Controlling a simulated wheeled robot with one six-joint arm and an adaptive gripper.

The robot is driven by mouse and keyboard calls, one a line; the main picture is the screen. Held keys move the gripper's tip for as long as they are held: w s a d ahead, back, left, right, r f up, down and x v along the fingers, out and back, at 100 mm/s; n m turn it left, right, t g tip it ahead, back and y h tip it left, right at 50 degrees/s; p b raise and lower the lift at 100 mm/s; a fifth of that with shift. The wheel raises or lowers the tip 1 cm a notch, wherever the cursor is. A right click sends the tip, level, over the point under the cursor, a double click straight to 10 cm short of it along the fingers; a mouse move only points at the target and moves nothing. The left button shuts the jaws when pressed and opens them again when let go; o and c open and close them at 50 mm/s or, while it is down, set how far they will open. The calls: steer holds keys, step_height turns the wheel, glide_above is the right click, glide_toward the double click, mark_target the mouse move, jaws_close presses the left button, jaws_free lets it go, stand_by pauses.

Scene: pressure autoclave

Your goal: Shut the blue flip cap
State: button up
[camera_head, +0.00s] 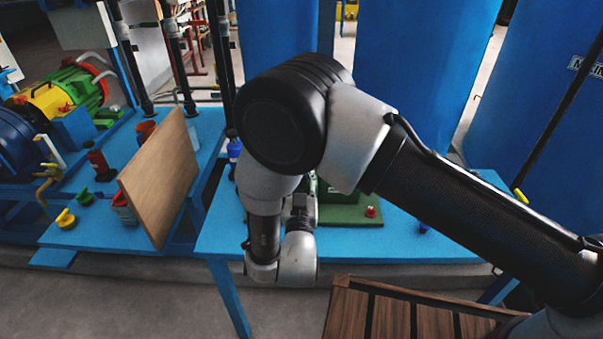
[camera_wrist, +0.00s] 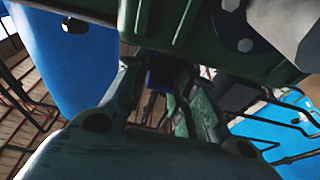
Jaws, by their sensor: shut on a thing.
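In the wrist view, a small dark blue piece (camera_wrist: 157,78), which looks like the blue flip cap, shows between the fingertips of my gripper (camera_wrist: 162,88). The fingers are shut on it, just below a green body (camera_wrist: 165,25) with bolts. The area is dark, so the cap's hinge and angle cannot be made out. In the head view, my arm hides the gripper's tips and the cap. The green body (camera_head: 345,208) shows there behind my wrist, on the blue table (camera_head: 440,245).
A red knob (camera_head: 371,211) sits on the green body's right side. A small blue item (camera_head: 423,227) stands farther right. A blue bottle (camera_head: 234,150) stands left of my arm. A wooden board (camera_head: 158,182) stands upright on the left table. Large blue tanks (camera_head: 420,80) rise behind.

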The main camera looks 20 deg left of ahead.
steer(key=o, duration=1)
steer(key=shift+c, duration=0.2)
steer(key=v, duration=1.2)
steer(key=shift+s, duration=0.1)
